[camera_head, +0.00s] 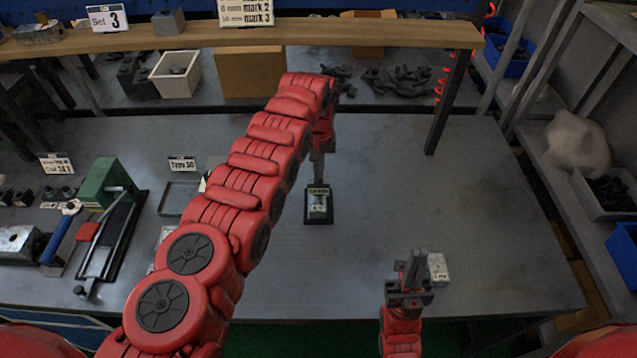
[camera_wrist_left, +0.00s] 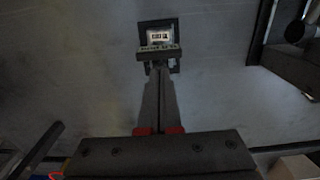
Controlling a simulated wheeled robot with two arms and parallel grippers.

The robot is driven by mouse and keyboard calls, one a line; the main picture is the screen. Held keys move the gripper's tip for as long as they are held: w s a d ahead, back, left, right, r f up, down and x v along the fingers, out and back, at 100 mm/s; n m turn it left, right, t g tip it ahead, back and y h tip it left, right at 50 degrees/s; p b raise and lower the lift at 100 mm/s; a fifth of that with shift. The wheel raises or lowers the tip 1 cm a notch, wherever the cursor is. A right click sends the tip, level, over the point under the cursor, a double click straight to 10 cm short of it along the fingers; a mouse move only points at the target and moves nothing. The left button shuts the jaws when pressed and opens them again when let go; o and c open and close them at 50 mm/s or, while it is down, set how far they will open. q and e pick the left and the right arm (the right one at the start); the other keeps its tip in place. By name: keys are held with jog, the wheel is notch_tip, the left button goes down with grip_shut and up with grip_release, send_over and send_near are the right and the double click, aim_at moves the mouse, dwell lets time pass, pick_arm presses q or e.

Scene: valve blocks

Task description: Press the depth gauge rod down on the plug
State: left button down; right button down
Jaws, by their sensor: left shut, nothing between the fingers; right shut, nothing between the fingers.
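A metal block (camera_head: 318,207) with a pale label stands on a black base near the middle of the table. A dark lettered bar, which looks like the depth gauge (camera_wrist_left: 158,53), lies across the block's near side in the left wrist view. My left gripper (camera_head: 318,178) points down at the bar, shut and empty, with its tips close to it; I cannot tell whether they touch. The rod and plug cannot be made out; the fingers cover that spot. My right gripper (camera_head: 413,257) is shut and empty near the front edge, beside a small pale labelled block (camera_head: 437,268).
A green-and-black fixture (camera_head: 108,190) and a blue-handled tool (camera_head: 62,235) lie at the left. A wooden shelf (camera_head: 360,33) spans the back.

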pick_arm(q)
jog(key=shift+r+p, duration=1.2)
jog(key=shift+r, duration=0.25)
jog(key=shift+d+f, duration=0.1)
jog(key=shift+f, duration=0.05)
